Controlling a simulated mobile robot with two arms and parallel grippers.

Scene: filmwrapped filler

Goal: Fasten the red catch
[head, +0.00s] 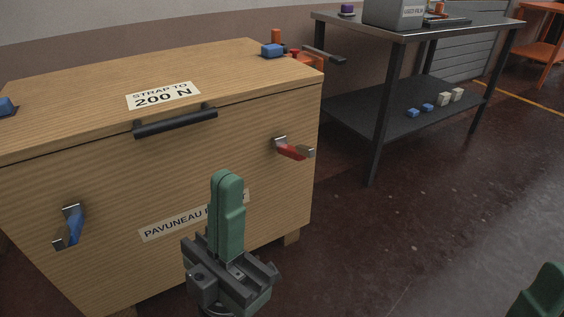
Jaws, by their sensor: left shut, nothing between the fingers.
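The red catch (292,150) is on the right part of the front of a wooden crate (100,185), with a metal bracket at its upper left end. Its lever lies tilted, sloping down to the right. I cannot tell how its parts engage. My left gripper (228,185), with green fingers, is shut and empty in front of the crate, below and left of the red catch and apart from it. It hides part of the lower label. At the bottom right corner a green piece of my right gripper (542,295) shows; its jaws are mostly out of view.
A blue catch (73,227) is on the crate's front left. A black handle (175,122) is on the front edge of the lid, below a "STRAP TO 200 N" label (163,95). A dark metal table (420,32) stands behind right. The floor right of the crate is clear.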

